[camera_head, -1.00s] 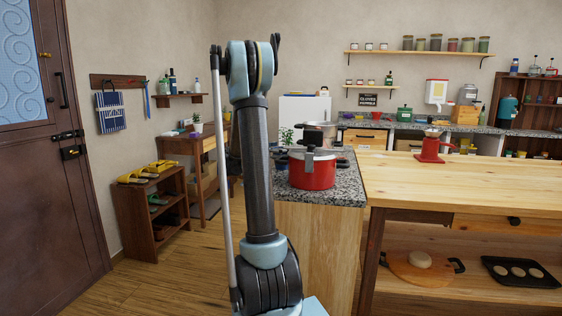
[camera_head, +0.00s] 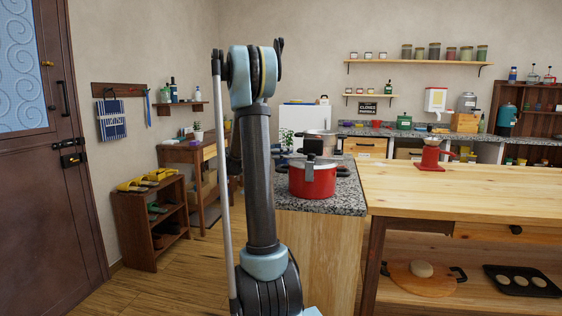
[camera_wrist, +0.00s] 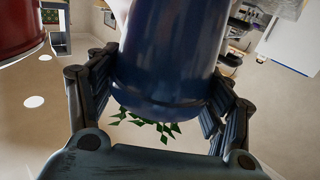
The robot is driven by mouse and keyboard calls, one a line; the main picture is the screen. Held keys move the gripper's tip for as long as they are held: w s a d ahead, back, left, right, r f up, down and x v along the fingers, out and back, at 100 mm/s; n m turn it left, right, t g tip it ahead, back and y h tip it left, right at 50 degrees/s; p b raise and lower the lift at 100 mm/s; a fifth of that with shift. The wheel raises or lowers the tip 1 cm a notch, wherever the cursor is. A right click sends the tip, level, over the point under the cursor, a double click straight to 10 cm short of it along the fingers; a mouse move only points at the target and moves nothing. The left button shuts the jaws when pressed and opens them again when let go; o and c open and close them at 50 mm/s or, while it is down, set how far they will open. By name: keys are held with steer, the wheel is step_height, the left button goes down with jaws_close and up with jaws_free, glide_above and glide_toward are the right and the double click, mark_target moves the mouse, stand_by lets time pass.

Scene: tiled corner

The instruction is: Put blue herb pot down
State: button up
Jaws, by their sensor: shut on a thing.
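The blue herb pot (camera_wrist: 165,55) fills the middle of the wrist view, close to the camera. Green leaves (camera_wrist: 150,124) show below it in that picture. My gripper (camera_wrist: 162,95) is shut on the pot, with dark fingers on both sides of it. I cannot tell whether the pot touches any surface.
Green leaves (camera_head: 287,137) show beside my arm. A wooden worktop (camera_head: 470,195) lies right, mostly clear. A shoe rack (camera_head: 150,225) stands left.

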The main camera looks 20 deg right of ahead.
step_height(320, 180, up, 20)
steer(key=r, duration=0.1)
steer(key=w+a+f+n+t+y, duration=0.3)
steer(key=w+a+f+n+t, duration=0.15)
steer(key=w+f, duration=0.6)
steer(key=w+a+f+n+t+y, duration=0.35)
steer(key=w+a+f+t, duration=0.25)
steer(key=w+f, duration=0.4)
steer(key=a+f+n+t+y, duration=0.4)
steer(key=a+f+n+y, duration=0.3)
steer(key=a+f+y, duration=0.4)
steer(key=a+f, duration=0.6)
steer(key=f, duration=0.2)
steer(key=shift+a+n, duration=0.4)
steer(key=shift+d, duration=0.2)
